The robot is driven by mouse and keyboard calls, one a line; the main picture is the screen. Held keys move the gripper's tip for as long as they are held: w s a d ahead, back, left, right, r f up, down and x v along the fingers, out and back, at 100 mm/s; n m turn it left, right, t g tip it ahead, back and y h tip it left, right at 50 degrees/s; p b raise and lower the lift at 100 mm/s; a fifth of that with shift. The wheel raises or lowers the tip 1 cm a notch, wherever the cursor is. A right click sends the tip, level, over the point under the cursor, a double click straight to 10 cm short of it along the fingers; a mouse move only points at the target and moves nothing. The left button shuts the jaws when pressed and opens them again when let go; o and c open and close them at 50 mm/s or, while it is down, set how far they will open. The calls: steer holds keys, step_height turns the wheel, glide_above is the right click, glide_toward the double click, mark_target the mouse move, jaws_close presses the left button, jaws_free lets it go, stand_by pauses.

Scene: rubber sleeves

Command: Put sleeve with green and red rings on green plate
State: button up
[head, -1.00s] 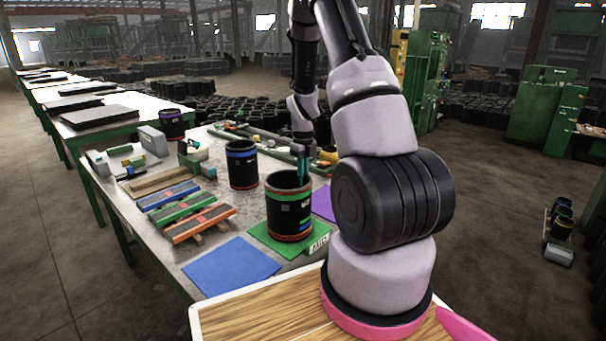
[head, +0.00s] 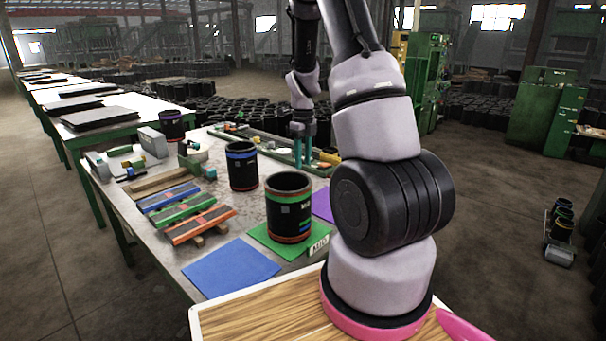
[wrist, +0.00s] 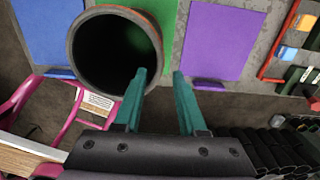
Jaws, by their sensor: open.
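The black sleeve (head: 288,208) with green and red markings stands upright on the green plate (head: 260,237), near the front edge of the table. Its open mouth and rim (wrist: 72,45) show in the wrist view, with the green plate (wrist: 160,12) partly hidden beneath it. My gripper (head: 303,166) has its teal fingers pointing down, above and beyond the sleeve in the head view. The left finger overlaps the sleeve's rim in that picture; contact cannot be told.
A blue plate (head: 230,268) and a purple plate (head: 323,204) lie bare on either side. A blue-ringed sleeve (head: 242,167) stands behind, and a purple-ringed one (head: 172,125) farther back. Coloured blocks on rails (head: 198,224) lie at left. A tray of parts (head: 275,143) lies behind my gripper.

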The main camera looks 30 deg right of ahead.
steer(key=s+a+r+n+t, duration=0.1)
steer(key=s+a+r+n, duration=0.25)
steer(key=r, duration=0.35)
steer(key=s+a+r+n+t+y, duration=0.1)
steer(key=s+a+r+n, duration=0.1)
steer(key=r+n, duration=0.4)
steer(key=s+a+r+n+t, duration=0.1)
steer(key=s+a+r+n, duration=0.15)
steer(key=r, duration=0.55)
steer(key=s+a+r+n+t, duration=0.2)
steer(key=s+a+r+n, duration=0.1)
steer(key=s+n, duration=0.4)
steer(key=s+a+r+n+t, duration=0.2)
steer(key=s+a+r+n, duration=0.1)
steer(key=s+n, duration=0.5)
steer(key=shift+s+r+n+y, duration=0.15)
steer(key=shift+r+n+y, duration=0.15)
steer(key=shift+r+y, duration=0.1)
steer(key=shift+a, duration=0.1)
